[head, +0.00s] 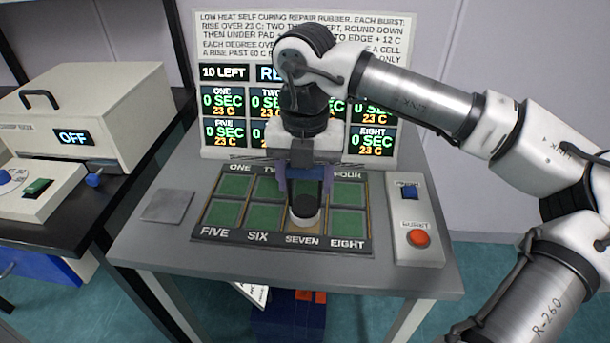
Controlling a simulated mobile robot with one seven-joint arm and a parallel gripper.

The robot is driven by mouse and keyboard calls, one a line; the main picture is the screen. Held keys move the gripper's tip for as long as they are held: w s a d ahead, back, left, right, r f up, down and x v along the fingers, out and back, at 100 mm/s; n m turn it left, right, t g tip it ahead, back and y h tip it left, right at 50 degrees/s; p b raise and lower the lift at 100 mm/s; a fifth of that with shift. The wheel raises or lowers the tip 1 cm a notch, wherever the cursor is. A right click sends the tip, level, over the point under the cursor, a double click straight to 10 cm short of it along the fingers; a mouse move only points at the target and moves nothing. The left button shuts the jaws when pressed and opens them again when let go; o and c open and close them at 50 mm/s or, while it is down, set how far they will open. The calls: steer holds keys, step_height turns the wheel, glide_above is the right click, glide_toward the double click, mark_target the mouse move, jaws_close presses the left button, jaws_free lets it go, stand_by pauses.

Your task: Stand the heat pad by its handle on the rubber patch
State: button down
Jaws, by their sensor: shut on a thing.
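My gripper (303,183) points down over the labelled cell tray (212,234) on the grey table. It is shut on the dark handle of the heat pad (304,212), which has a black top and a pale lower rim. The pad is upright over cell seven, in the front row. Green patches show in other cells, such as five (221,213) and eight (347,223). A tan strip shows at the front of cell seven; the pad hides the rest. I cannot tell whether the pad touches the surface beneath it.
A grey square plate (167,206) lies left of the tray. A control box (416,222) with blue and red buttons stands on the right. The display board (225,115) rises behind, reading "10 LEFT". A machine (95,115) showing "OFF" is on the left bench.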

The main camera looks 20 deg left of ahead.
steer(key=shift+f+b, duration=0.65)
stand_by(0.7)
steer(key=shift+c, duration=1.9)
jaws_free()
step_height(320, 180, up, 14)
steer(key=shift+f, duration=0.1)
steer(key=shift+s, duration=0.1)
